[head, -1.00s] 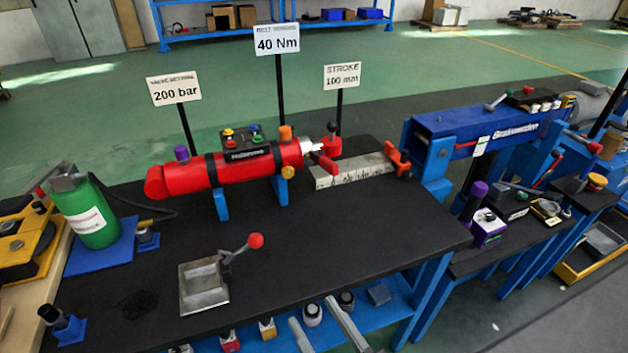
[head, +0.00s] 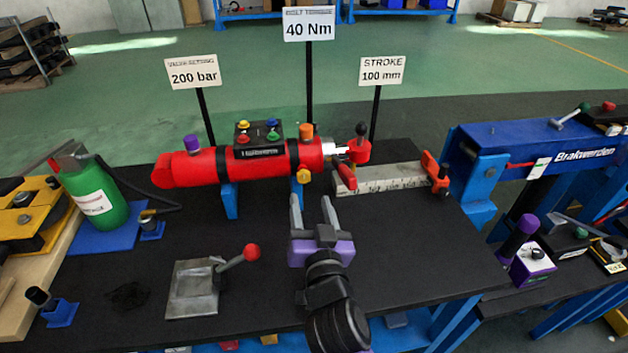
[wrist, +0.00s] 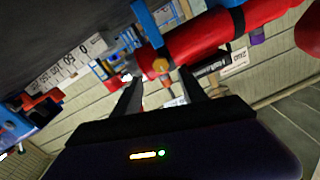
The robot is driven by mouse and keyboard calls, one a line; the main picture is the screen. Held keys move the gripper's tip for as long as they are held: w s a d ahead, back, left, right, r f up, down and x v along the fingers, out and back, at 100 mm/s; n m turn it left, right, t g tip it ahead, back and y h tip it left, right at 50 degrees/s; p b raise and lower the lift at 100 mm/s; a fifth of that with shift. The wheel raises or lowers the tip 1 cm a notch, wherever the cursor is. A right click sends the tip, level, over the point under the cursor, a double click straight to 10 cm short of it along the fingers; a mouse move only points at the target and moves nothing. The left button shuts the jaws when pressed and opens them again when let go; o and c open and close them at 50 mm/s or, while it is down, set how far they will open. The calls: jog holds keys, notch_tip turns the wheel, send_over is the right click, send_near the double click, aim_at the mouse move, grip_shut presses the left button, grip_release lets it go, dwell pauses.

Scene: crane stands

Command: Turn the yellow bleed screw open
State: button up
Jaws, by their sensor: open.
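The yellow bleed screw (head: 304,181) sits low on the front side of the red cylinder (head: 235,166), near its right end. It also shows in the wrist view (wrist: 161,65), between the tips of my fingers as seen there. My gripper (head: 312,203) is open and empty, its two grey fingers pointing at the cylinder. In the head view the fingertips appear just in front of and below the screw. They look apart from it, though the exact gap is hard to judge. The wrist view also shows my gripper (wrist: 160,79) with its fingers spread.
Blue supports (head: 230,200) hold the cylinder above the black bench. A white ruler block (head: 375,179) with red clamps lies to its right. A metal plate with a red-knobbed lever (head: 250,252) stands front left, and a green bottle (head: 95,195) at far left. Bare bench lies between.

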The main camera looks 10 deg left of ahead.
aim_at(305, 178)
jog(key=x, duration=0.7)
grip_shut()
